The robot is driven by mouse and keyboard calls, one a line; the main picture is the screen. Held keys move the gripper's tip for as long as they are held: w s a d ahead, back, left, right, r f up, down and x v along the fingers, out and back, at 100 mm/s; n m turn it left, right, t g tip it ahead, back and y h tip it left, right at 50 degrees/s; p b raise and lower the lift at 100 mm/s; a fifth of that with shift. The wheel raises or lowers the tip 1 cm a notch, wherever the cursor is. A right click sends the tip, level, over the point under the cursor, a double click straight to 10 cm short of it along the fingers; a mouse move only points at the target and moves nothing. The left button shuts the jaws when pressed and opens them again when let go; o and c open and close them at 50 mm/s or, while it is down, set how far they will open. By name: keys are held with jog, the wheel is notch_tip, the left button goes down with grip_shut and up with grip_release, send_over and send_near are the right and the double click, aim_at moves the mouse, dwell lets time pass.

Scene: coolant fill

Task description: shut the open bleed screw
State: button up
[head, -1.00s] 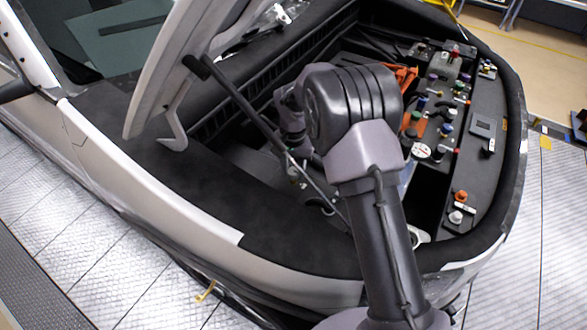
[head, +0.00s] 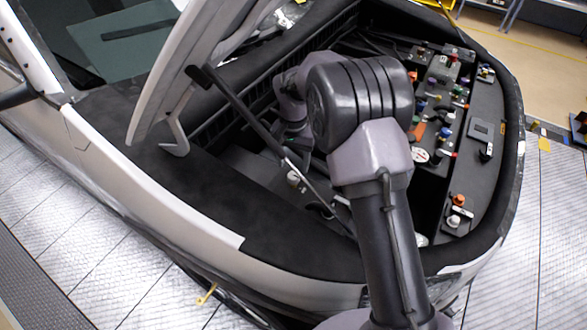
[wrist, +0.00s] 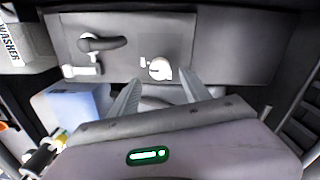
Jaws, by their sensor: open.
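In the wrist view a small white round knob (wrist: 159,68) with a slotted or pointed face sits on a grey panel (wrist: 232,50). It looks like the bleed screw, though I cannot tell its angle or how far open it is. A small white mark lies just left of it. My gripper (wrist: 160,76) is open, with one finger on either side just below the knob. Nothing is held, and I cannot tell whether the fingers touch it. In the head view my arm hides the fingertips; a pale fitting (head: 294,179) shows below my wrist.
In the wrist view a dark lever handle (wrist: 103,42) with a white tag is left on the panel. A pale blue tank (wrist: 75,105) and a washer bottle (wrist: 15,45) are at left. In the head view the hood strut (head: 245,118) crosses close to my wrist; coloured caps line the right.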

aim_at(293, 175)
notch_tip(293, 175, up, 12)
jog(key=p, duration=0.3)
jog(key=s+d+r+t+y+b, duration=0.1)
jog(key=s+d+r+t+b, duration=0.3)
jog(key=s+r, duration=0.8)
jog(key=s+d+f+t+b, duration=0.1)
jog(key=s+f, duration=0.1)
jog(key=s, duration=0.7)
jog(key=s+d+f+y+b, duration=0.1)
jog(key=s+d+f+b, duration=0.1)
jog(key=s, duration=0.8)
jog(key=shift+s+d+f+m+t, duration=0.2)
jog(key=shift+f+m+t, duration=0.1)
jog(key=shift+t, duration=0.1)
